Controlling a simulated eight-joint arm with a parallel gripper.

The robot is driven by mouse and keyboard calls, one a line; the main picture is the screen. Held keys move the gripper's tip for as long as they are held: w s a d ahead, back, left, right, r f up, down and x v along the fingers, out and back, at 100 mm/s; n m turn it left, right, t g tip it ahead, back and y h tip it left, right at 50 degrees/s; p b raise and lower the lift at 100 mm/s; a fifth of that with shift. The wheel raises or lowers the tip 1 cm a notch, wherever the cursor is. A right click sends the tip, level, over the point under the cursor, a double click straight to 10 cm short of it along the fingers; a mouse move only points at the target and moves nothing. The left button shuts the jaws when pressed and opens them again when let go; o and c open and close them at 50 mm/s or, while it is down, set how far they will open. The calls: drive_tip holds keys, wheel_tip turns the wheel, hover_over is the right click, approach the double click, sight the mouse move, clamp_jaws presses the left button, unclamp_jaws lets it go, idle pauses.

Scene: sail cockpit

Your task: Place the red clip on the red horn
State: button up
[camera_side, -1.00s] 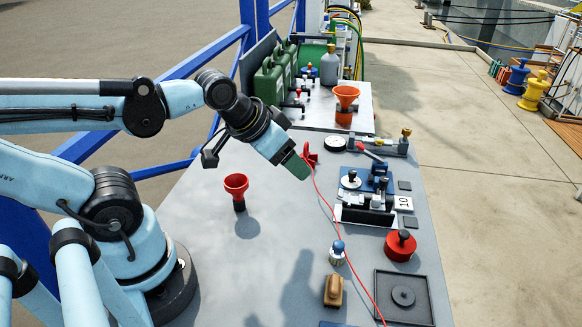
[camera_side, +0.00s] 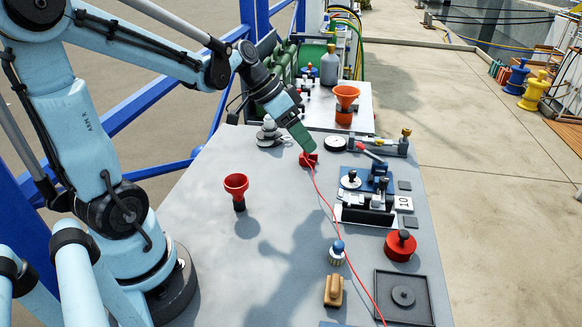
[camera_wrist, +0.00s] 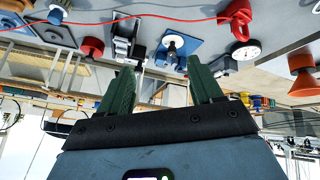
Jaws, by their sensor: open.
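The red clip (camera_side: 308,160) sits toward the far part of the grey table, with a thin red cord running from it to the near right. The red horn (camera_side: 236,186), funnel-shaped, stands upright at the left of the table. My gripper (camera_side: 311,151) is tilted down to the right, and its green fingers cover the clip's upper part in the side view. In the wrist view, my open gripper (camera_wrist: 164,76) has nothing between its fingers. The clip (camera_wrist: 236,18) appears there at the upper right, apart from the fingers. The horn is not clearly identifiable there.
An orange funnel (camera_side: 346,97) stands on the farther table. A blue fixture (camera_side: 376,183), a red round knob (camera_side: 400,245) and a black tray (camera_side: 404,315) line the right side. The table around the horn is clear.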

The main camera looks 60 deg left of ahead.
drive_tip(key=w+a+f+m+t+h, duration=0.2)
drive_tip(key=w+a+f+m+h, duration=0.1)
drive_tip(key=a, duration=0.5)
drive_tip(key=m+t+h, duration=0.2)
drive_tip(key=m, duration=0.1)
approach(312, 156)
drive_tip(key=w+d, duration=0.3)
drive_tip(key=w+d+f, duration=0.1)
drive_tip(key=w+d, duration=0.2)
drive_tip(key=shift+w+d+f, duration=0.1)
drive_tip(key=shift+w+f, duration=0.1)
drive_tip(key=shift+w, duration=0.2)
drive_tip(key=shift+c, duration=0.5)
drive_tip(key=c, duration=1)
drive_tip(key=shift+r, duration=0.15)
drive_tip(key=shift+c, duration=0.2)
